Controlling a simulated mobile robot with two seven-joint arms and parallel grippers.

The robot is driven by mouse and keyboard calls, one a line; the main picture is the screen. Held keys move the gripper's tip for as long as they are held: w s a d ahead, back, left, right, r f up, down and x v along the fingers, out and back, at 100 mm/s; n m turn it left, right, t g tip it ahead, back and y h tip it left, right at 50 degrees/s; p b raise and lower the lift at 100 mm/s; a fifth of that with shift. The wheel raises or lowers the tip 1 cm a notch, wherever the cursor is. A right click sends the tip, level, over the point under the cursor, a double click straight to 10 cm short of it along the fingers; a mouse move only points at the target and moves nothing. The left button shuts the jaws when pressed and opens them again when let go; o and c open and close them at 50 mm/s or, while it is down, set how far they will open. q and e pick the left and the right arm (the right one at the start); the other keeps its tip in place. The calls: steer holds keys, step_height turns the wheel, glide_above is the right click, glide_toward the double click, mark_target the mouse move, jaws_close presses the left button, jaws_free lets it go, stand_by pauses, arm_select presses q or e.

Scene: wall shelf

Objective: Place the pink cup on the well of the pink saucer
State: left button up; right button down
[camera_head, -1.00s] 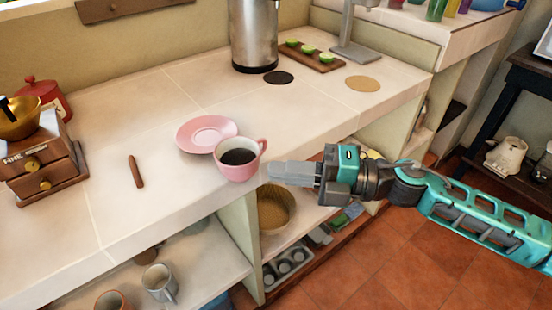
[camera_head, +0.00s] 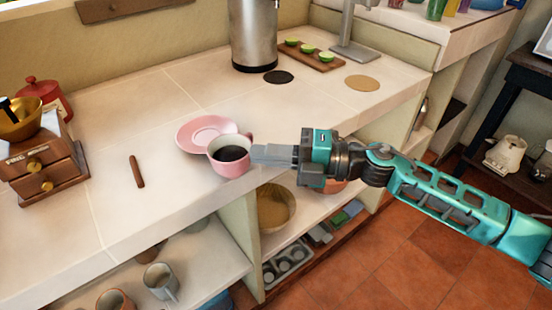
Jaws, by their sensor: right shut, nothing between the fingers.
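The pink cup (camera_head: 229,164) holds dark liquid and stands upright near the counter's front edge. The pink saucer (camera_head: 190,131) lies flat just behind it and to its left. The cup overlaps the saucer's front right rim in the picture; I cannot tell whether it rests on the rim or on the counter. My right gripper (camera_head: 260,154) is shut and empty, its fingertips at the cup's right side by the handle, which they partly hide. They appear to touch the cup. My left gripper is not in view.
A brown stick (camera_head: 137,172) lies on the counter (camera_head: 110,130) to the left, near a wooden grinder (camera_head: 45,168). A metal urn (camera_head: 253,35), a dark coaster (camera_head: 278,77) and a board with limes (camera_head: 312,57) are at the back.

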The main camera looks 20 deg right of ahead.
mark_target(247, 135)
steer(key=w+a, duration=0.1)
steer(key=w, duration=0.1)
steer(key=w+a, duration=0.1)
steer(key=w, duration=0.4)
steer(key=shift+w+a, duration=0.15)
steer(key=shift+a, duration=0.25)
steer(key=shift+d, duration=0.1)
stand_by(0.4)
steer(key=shift+s, duration=0.25)
